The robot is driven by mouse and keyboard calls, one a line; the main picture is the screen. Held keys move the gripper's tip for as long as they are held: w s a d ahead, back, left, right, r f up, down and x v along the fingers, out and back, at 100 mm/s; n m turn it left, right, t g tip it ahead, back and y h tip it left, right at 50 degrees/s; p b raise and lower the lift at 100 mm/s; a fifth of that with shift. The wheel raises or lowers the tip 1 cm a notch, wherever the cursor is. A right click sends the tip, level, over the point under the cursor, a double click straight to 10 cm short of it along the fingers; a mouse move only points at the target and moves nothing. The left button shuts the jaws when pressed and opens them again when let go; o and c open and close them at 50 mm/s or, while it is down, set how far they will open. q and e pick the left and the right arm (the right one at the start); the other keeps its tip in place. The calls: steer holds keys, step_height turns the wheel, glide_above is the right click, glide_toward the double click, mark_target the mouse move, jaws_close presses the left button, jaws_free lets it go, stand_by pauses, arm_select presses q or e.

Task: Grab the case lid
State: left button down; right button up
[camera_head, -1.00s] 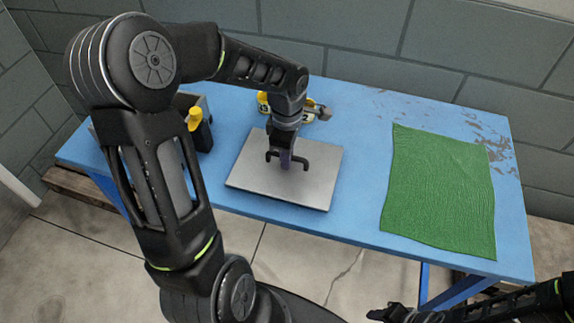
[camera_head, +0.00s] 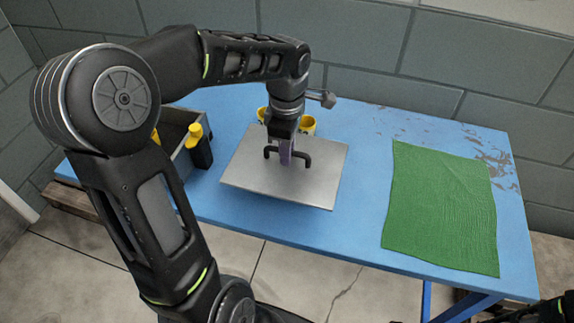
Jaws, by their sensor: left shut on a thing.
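The case lid (camera_head: 245,178) is a flat grey metal plate with a black bar handle (camera_head: 307,159) in its middle. It is held up over the blue table, slightly tilted. My left gripper (camera_head: 286,158) points down from above and is shut on the lid's handle; its fingertips are partly hidden by the handle. Of my right arm only a small dark part shows at the bottom right corner; its gripper is out of view.
A green cloth (camera_head: 442,208) lies on the right of the blue table (camera_head: 365,200). Yellow items (camera_head: 307,124) are partly hidden behind my left gripper. Bare table lies between lid and cloth.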

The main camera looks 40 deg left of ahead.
arm_select(q)
step_height(320, 180, up, 2)
steer(key=shift+r, duration=0.1)
stand_by(0.6)
